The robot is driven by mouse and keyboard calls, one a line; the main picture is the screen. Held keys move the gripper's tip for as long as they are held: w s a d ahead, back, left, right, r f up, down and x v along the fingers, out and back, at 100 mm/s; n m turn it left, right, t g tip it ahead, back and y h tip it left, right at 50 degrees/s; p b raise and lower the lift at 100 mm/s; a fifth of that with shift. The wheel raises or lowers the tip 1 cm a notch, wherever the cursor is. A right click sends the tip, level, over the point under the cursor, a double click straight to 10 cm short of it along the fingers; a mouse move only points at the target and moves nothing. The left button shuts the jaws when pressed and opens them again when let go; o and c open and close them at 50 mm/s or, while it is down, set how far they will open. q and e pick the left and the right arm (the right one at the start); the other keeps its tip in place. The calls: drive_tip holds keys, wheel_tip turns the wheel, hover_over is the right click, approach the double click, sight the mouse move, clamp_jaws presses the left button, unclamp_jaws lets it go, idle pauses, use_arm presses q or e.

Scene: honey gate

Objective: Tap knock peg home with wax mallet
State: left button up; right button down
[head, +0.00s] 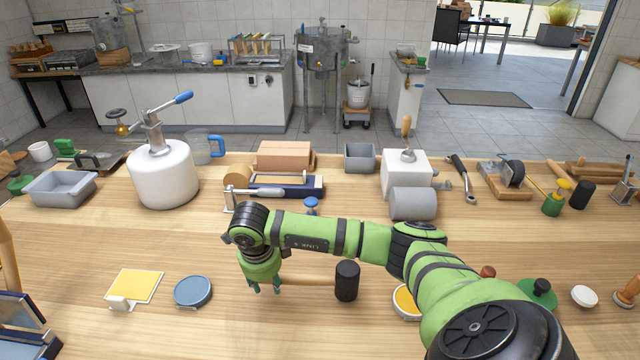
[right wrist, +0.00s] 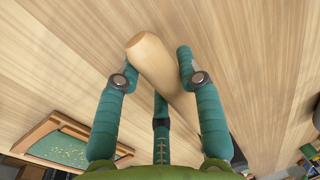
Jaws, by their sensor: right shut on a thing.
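My right gripper (head: 264,286) reaches down near the front middle of the table, shut on the wooden handle of the wax mallet. The mallet's black cylindrical head (head: 347,281) is to the right of the gripper in the head view. In the right wrist view, the pale handle (right wrist: 158,62) lies between the teal fingers (right wrist: 155,85). A small blue-topped peg (head: 311,204) stands behind my right arm, in front of a navy block with a pale roller; I cannot tell for sure that it is the knock peg. My left gripper is not in view.
A white tank (head: 163,175) with a lever stands at the back left. A grey cylinder (head: 413,203) lies before a white block (head: 406,172). A yellow sheet (head: 136,286) and blue round tin (head: 193,291) lie front left. Bare wood lies between the tin and tank.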

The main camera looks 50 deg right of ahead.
drive_tip(key=shift+r+p, duration=1.45)
drive_tip(key=shift+r, duration=1.35)
drive_tip(key=shift+s+a+r+p, duration=0.1)
drive_tip(key=shift+s+r+p, duration=0.05)
drive_tip(key=shift+r+p, duration=0.15)
drive_tip(key=s+a+r+p, duration=0.7)
drive_tip(key=s+r+p, duration=0.3)
drive_tip(key=s+r, duration=0.1)
drive_tip(key=shift+s+a+r, duration=0.2)
drive_tip(key=shift+s+a, duration=0.15)
drive_tip(key=shift+s, duration=0.45)
